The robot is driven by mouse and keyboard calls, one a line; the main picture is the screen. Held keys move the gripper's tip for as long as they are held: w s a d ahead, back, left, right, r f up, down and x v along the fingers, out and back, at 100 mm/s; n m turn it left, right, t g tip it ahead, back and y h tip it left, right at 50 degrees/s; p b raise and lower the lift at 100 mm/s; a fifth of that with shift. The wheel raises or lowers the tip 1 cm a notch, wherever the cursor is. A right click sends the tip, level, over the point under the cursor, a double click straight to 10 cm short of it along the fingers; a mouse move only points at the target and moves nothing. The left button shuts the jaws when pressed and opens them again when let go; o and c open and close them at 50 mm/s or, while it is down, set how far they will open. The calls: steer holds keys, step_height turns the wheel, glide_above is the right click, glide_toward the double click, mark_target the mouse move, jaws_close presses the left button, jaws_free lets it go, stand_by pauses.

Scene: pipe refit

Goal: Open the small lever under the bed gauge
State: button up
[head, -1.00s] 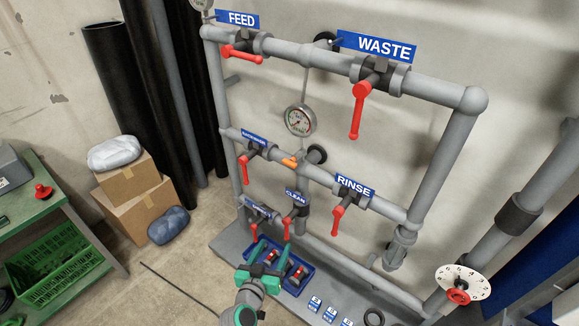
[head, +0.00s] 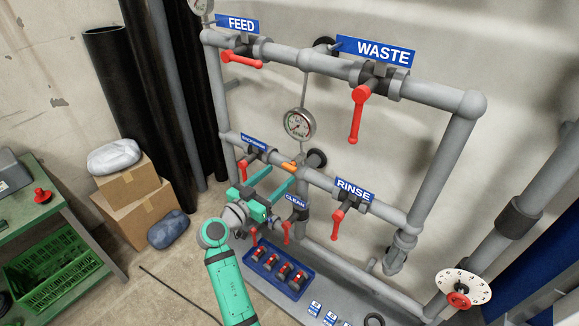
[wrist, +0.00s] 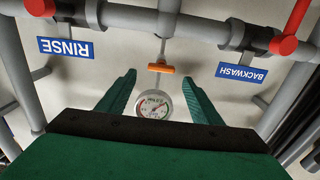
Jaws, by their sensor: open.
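The small orange lever (head: 289,165) sits on the thin pipe below the round bed gauge (head: 299,124), near the middle horizontal pipe. In the wrist view, which is upside down, the lever (wrist: 160,68) lies crosswise to its thin pipe. The gauge (wrist: 154,103) shows there between the fingers. My gripper (head: 283,174) is open and empty, its green fingers pointing at the lever. In the wrist view the lever appears between and slightly beyond the fingertips (wrist: 159,76). I see no contact. In the head view a finger comes close below the lever, partly covering the pipe behind.
Red-handled valves labelled BACKWASH (head: 253,143), CLEAN (head: 295,202) and RINSE (head: 355,190) surround the gripper. FEED (head: 242,24) and WASTE (head: 376,51) valves are above. A blue tray (head: 250,262) of valve parts lies below. Boxes (head: 140,207) stand at left.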

mark_target(287, 167)
steer(key=x, duration=0.7)
steer(key=c, duration=1.1)
